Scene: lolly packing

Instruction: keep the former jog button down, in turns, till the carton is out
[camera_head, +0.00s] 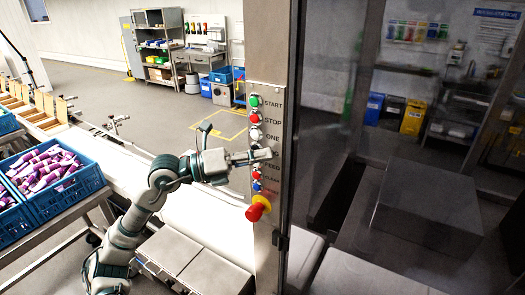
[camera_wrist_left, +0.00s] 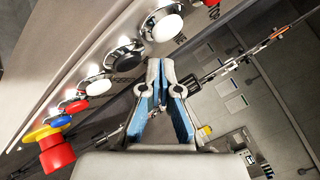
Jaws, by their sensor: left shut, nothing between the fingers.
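My left gripper (camera_head: 264,156) is shut and empty, its fingertips in front of the button panel (camera_head: 266,235) below the "ONE" label. It hides part of the panel and a label there, so I cannot read which button is the former jog. I cannot tell whether the fingertips touch or press a button. No carton can be made out. My right gripper is not in view.
A red emergency stop on a yellow base (camera_head: 259,208) sticks out low on the panel. Dark glass stands right of the post. A blue crate (camera_head: 85,187) of purple packs is at the left, near a conveyor with wooden dividers (camera_head: 40,122). Shelving stands behind.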

